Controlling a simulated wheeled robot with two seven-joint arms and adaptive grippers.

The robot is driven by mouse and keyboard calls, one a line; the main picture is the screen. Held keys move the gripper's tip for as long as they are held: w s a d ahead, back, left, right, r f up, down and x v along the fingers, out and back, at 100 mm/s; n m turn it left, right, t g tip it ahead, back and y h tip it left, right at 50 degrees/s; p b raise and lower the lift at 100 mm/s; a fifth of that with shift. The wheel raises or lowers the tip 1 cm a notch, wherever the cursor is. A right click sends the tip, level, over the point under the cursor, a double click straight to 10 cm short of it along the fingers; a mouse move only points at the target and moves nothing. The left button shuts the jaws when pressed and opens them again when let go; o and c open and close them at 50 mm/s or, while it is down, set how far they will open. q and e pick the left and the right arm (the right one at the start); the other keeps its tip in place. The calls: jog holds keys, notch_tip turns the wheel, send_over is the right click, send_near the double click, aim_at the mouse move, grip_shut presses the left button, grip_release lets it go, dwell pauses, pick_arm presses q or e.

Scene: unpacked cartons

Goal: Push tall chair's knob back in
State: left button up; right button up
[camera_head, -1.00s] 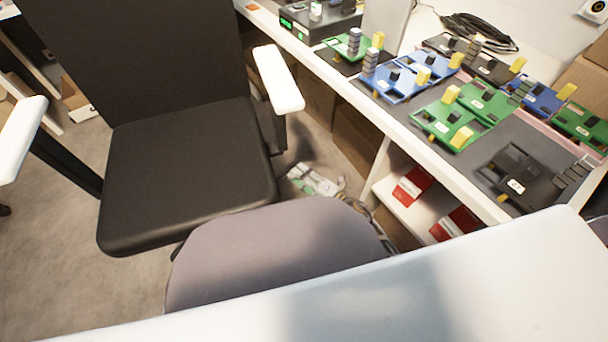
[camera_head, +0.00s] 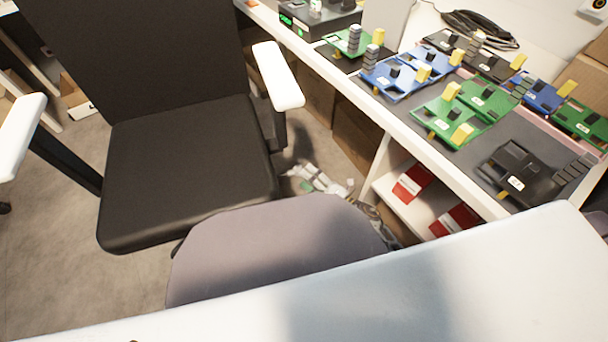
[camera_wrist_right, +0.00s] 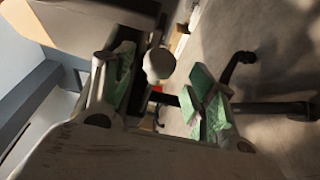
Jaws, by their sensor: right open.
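A black office chair (camera_head: 185,165) with white armrests stands at the left in the head view. A grey rounded seat (camera_head: 265,250) is in front of it; I cannot tell which is the tall chair. My right gripper (camera_head: 320,181), white and green, is low on the far side of the grey seat, partly hidden by it. In the right wrist view its green-padded fingers (camera_wrist_right: 165,68) are apart. A pale round knob (camera_wrist_right: 158,64) on a dark part shows between them; I cannot tell whether they touch it. My left gripper is not in view.
A white-edged bench (camera_head: 375,112) with green and blue boards runs along the right. Red-and-white boxes (camera_head: 412,182) lie on a shelf below. A white surface (camera_head: 250,315) fills the foreground. In the wrist view a dark chair leg (camera_wrist_right: 270,110) stands at the right.

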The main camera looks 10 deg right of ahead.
jog(key=v, duration=0.8)
jog(key=shift+s+d, duration=0.1)
jog(key=shift+s, duration=0.2)
dwell(0.6)
